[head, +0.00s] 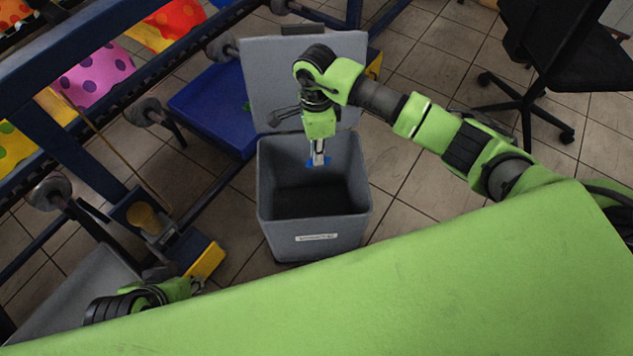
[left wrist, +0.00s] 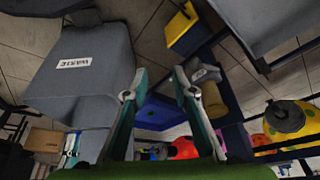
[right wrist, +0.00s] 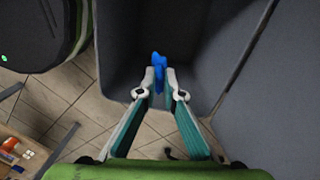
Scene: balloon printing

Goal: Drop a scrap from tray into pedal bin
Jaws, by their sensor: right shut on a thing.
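A grey pedal bin (head: 315,222) stands on the floor with its lid (head: 300,75) raised; its inside looks dark and empty. Its labelled front shows in the left wrist view (left wrist: 85,90). My right gripper (head: 318,160) points down over the bin's opening, shut on a small blue scrap (right wrist: 158,65). The scrap hangs within the outline of the opening; its exact height is unclear. My left gripper (left wrist: 155,88) is open and empty, low at the left of the head view. A blue tray-like container (head: 212,108) sits behind and left of the bin; whether it is the task's tray is unclear.
A blue frame with rollers (head: 150,112) and printed balloon sheets (head: 95,75) runs along the left. A yellow block (head: 205,262) is near my left gripper. A black office chair (head: 565,60) stands at the upper right. Tiled floor right of the bin is clear.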

